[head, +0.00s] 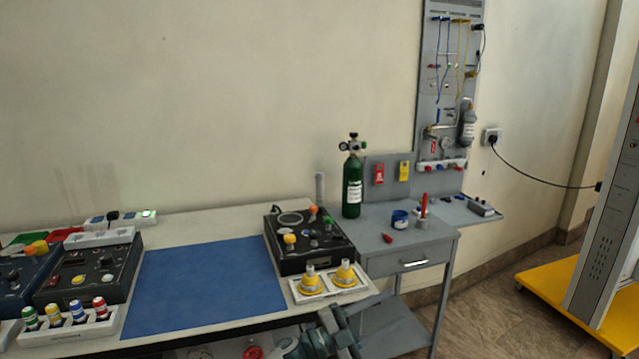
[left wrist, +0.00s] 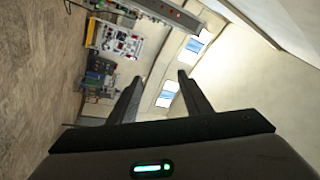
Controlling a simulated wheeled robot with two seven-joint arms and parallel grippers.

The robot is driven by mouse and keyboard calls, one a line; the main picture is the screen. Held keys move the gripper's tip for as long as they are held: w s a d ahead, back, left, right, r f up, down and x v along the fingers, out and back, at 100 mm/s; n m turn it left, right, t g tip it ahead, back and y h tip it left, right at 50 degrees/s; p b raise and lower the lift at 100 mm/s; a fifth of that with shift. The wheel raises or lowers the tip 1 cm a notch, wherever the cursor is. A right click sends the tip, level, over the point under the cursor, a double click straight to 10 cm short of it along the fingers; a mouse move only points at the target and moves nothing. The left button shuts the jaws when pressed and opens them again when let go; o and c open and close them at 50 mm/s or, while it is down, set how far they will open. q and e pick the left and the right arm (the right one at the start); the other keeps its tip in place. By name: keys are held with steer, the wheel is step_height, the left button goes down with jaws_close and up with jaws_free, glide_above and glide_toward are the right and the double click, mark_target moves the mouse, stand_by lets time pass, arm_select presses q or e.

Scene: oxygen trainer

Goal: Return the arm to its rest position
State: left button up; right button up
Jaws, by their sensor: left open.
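My left gripper (head: 338,325) is at the bottom of the head view, low in front of the workbench (head: 210,318) and beside the grey side table (head: 405,262). In the left wrist view its two dark fingers (left wrist: 160,78) are spread apart with nothing between them. That view is tilted and looks across the room, with a wall and windows beyond the fingers. My right gripper is not in view.
The bench holds a blue mat (head: 205,282), a black control box (head: 305,240) and a white tray (head: 325,287) with two yellow-based fittings. A green cylinder (head: 352,188) stands on the side table. A yellow-based cabinet (head: 610,230) stands at right. Floor is clear between table and cabinet.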

arm_select(q)
steer(key=s+a+f+n+t+y, duration=0.25)
steer(key=a+f+n+y, duration=0.35)
steer(key=f, duration=0.6)
steer(key=s+a+f+n+t+y, duration=0.3)
steer(key=a+f+n, duration=0.35)
steer(key=f, duration=0.55)
steer(key=s+a+f+n+t+y, duration=0.2)
steer(key=s+a+f+n+y, duration=0.35)
steer(key=f, duration=0.75)
steer(key=s+a+f+n+g+y, duration=0.1)
steer(key=s+a+f, duration=0.4)
steer(key=s, duration=0.6)
steer(key=s+a+f+n+g+y, duration=0.2)
steer(key=s+a+f, duration=0.4)
steer(key=s+f, duration=0.4)
steer(key=s+a+f+n+g+y, duration=0.1)
steer(key=s+a+f+g, duration=0.4)
steer(key=s, duration=0.7)
step_height(320, 180, down, 3)
steer(key=shift+s+a+r+n+g+b, duration=0.15)
steer(key=shift+a+r+n+g+b, duration=0.2)
steer(key=shift+n, duration=0.55)
steer(key=shift+d+f+y, duration=0.15)
steer(key=shift+y, duration=0.1)
